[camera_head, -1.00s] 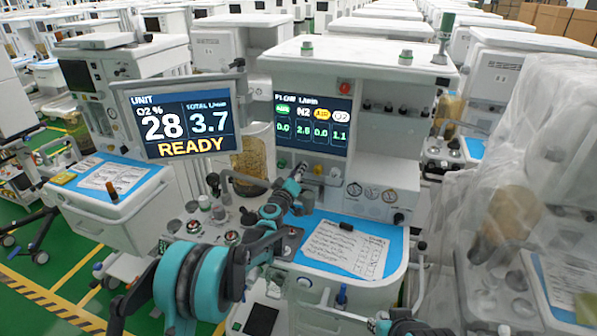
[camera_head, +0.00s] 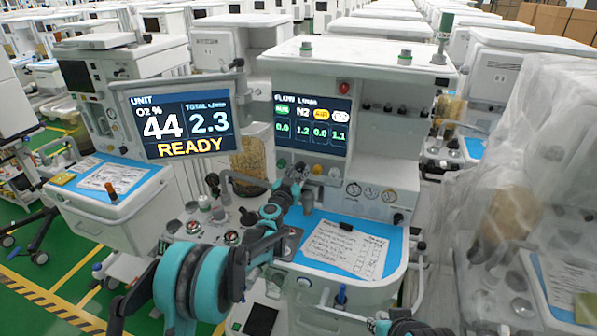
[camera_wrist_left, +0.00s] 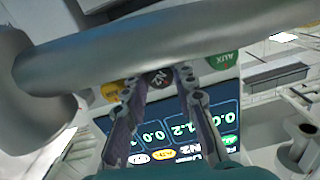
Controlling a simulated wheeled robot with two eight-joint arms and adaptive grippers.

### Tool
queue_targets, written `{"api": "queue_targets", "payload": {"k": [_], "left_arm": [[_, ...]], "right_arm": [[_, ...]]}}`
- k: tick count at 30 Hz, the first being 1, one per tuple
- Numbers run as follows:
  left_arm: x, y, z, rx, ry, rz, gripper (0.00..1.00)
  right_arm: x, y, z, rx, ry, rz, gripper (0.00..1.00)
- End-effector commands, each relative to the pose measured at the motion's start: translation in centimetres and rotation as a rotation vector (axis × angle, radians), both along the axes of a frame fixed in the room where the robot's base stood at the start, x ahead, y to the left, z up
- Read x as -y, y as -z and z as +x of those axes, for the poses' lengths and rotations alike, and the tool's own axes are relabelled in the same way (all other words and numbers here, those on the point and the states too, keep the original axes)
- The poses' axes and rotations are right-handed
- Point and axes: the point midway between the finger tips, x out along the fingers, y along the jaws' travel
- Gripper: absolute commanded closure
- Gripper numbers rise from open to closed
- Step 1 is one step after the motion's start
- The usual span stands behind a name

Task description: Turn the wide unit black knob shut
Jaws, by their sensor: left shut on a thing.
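The wide unit (camera_head: 395,150) stands in the middle of the head view. Its flow display (camera_head: 312,122) reads 1.2 under N2 and 1.1 at the far right, with 0.0 in the other columns. The side screen (camera_head: 180,122) reads O2 44 %, total 2.3, READY. In the left wrist view, the black knob (camera_wrist_left: 157,78) marked N2 sits between the green AUX knob (camera_wrist_left: 222,60) and the yellow knob (camera_wrist_left: 112,90). My left gripper (camera_wrist_left: 158,81) is shut on the black knob, one finger on each side. In the head view, my left gripper (camera_head: 297,171) hides most of it.
A thick grey bar (camera_wrist_left: 160,45) crosses the left wrist view close to the fingers. Below the knobs is a blue worktop (camera_head: 310,252) with a paper checklist (camera_head: 345,248). A plastic-covered cart (camera_head: 530,200) stands close on the right.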

Motion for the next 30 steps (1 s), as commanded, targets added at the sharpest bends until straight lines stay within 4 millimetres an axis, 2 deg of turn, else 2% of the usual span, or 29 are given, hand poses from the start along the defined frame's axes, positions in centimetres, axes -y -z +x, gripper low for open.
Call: {"api": "queue_targets", "payload": {"k": [15, 30], "left_arm": [[0.18, 0.19, -0.12, 0.142, 0.002, 0.433, 1.0], [0.2, 0.22, -0.13, 0.206, 0.002, 0.631, 1.0]], "right_arm": [[0.0, 0.06, 0.0, 0.0, 0.0, 0.0, 0.78], [0.0, 0.08, -0.01, 0.0, 0.0, 0.0, 0.78]]}}
